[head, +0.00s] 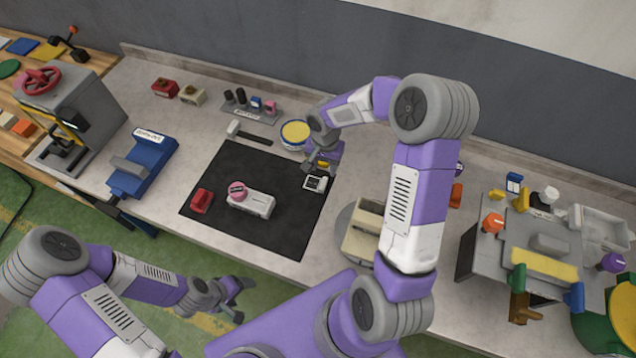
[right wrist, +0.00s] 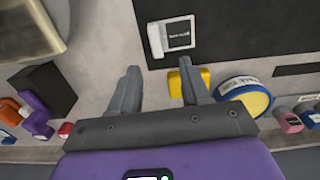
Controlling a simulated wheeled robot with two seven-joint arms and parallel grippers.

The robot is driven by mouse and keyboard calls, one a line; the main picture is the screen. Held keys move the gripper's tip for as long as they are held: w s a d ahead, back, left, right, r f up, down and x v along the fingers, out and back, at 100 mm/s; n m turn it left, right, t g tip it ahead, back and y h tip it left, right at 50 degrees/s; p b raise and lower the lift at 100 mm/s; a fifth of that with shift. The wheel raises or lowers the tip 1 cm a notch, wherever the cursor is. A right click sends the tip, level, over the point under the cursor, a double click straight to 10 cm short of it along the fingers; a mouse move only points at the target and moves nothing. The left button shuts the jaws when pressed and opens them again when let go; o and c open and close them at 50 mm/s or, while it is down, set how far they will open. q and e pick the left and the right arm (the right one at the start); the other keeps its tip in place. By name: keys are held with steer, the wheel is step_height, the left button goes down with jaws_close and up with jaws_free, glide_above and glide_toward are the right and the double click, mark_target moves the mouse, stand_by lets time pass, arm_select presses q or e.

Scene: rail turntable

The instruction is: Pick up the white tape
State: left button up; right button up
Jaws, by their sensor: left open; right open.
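I cannot tell for certain which thing is the white tape. A white block with a dark label (head: 315,183) lies at the black mat's right edge; it also shows in the right wrist view (right wrist: 157,41), just beyond the fingertips. A round yellow-topped thing with a white labelled band (head: 295,134) stands behind the mat. My right gripper (head: 318,164) is open and empty above the bench; its fingers show in the right wrist view (right wrist: 158,75). A small yellow thing (right wrist: 204,80) is partly hidden by one finger. My left gripper (head: 240,287) is open and empty, off the bench's front.
The black mat (head: 270,168) holds a red block (head: 201,200) and a white device (head: 258,204) with a pink disc. A blue device (head: 150,160) stands left. A cream box (head: 362,235) and a crowded grey stand (head: 480,262) are right.

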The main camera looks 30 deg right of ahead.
mark_target(324, 181)
steer(key=shift+s+f, duration=0.2)
steer(key=shift+f, duration=0.35)
steer(key=f, duration=0.5)
steer(key=shift+s+a, duration=0.2)
steer(key=shift+s, duration=0.05)
steer(key=shift+c, duration=0.3)
jaws_close()
